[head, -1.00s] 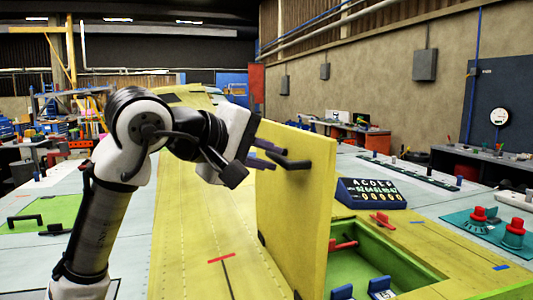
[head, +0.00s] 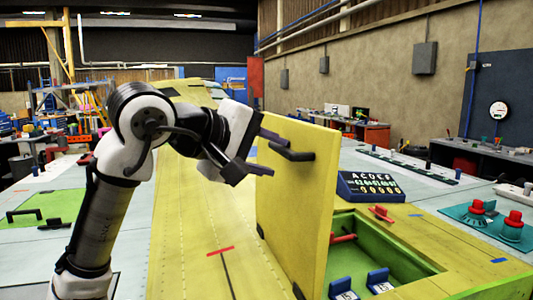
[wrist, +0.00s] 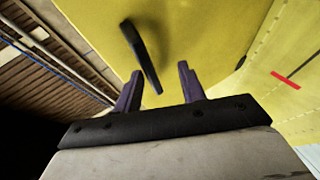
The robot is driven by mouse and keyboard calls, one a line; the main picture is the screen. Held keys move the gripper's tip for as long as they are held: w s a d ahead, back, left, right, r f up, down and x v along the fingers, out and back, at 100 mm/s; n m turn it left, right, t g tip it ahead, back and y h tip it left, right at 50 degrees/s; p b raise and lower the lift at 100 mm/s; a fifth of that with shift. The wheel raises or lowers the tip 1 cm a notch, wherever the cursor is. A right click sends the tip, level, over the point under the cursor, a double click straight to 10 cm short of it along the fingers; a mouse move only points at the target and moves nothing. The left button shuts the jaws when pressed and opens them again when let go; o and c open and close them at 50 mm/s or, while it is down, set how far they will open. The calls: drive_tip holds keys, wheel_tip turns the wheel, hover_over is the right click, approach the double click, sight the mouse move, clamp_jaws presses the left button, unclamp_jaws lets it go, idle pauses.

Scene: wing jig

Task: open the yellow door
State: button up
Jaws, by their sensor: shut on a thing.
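The yellow door (head: 290,205) stands nearly upright, swung up off the yellow wing panel, in the middle of the head view. Its yellow face fills much of the wrist view (wrist: 215,35). A dark bar handle (head: 292,152) sticks out of its left face near the top; the wrist view shows the handle (wrist: 143,55) too. My gripper (head: 268,153) is at this handle, shut on it; in the wrist view the handle's near end lies between the purple-grey fingers (wrist: 160,90). The exact contact is hard to see.
A green-lined recess (head: 385,255) lies open right of the door, with blue clips (head: 378,281) and a red handle (head: 343,238) in it. The wing surface (head: 190,225) left of the door is mostly clear.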

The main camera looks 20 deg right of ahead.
drive_tip(key=shift+f, duration=0.1)
drive_tip(key=b+v, duration=0.3)
drive_tip(key=v, duration=1.1)
